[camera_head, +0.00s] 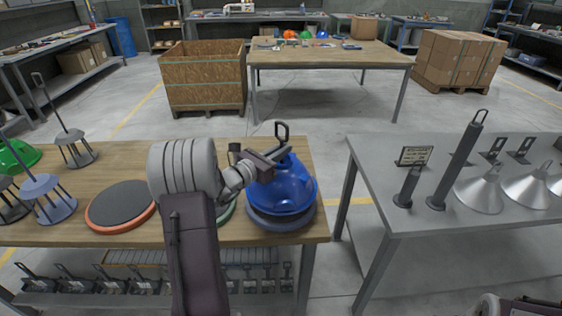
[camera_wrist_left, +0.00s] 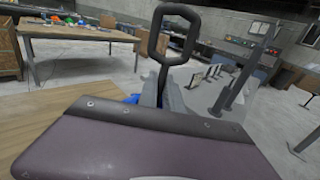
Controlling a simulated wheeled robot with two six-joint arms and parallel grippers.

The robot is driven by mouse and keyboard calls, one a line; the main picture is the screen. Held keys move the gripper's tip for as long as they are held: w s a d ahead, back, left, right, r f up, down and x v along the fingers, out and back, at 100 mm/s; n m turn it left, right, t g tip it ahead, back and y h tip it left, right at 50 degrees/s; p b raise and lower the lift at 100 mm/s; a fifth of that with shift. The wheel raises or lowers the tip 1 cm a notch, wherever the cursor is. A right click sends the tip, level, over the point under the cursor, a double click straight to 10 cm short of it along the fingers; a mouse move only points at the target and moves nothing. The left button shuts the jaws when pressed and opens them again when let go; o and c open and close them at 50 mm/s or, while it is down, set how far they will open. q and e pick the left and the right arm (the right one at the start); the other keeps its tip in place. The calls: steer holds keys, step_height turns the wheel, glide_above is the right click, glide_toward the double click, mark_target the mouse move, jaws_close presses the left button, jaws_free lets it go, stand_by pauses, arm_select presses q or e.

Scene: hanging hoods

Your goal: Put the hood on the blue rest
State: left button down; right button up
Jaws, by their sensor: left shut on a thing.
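The blue hood (camera_head: 282,190) is a shiny dome with a dark loop handle (camera_head: 281,132) on top. It stands upright over the blue rest (camera_head: 281,222), a round blue-grey pad at the right end of the wooden table. The hood's rim looks to be on the rest or just above it; I cannot tell which. My left gripper (camera_head: 270,159) is shut on the handle's stem, below the loop. The loop also shows in the left wrist view (camera_wrist_left: 175,34), where a sliver of blue hood shows under the jaws.
An orange-rimmed pad (camera_head: 121,206) lies left of my left arm. A green-edged pad (camera_head: 230,211) is mostly hidden behind the arm. Wire stands and a green hood (camera_head: 20,154) are at far left. A grey table (camera_head: 430,225) with posts and metal cones stands right, across a gap.

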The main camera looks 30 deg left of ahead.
arm_select(q)
steer(key=shift+a+f+b, duration=0.1)
steer(key=shift+f+b, duration=0.2)
steer(key=shift+f, duration=1.8)
steer(key=c, duration=1.5)
jaws_free()
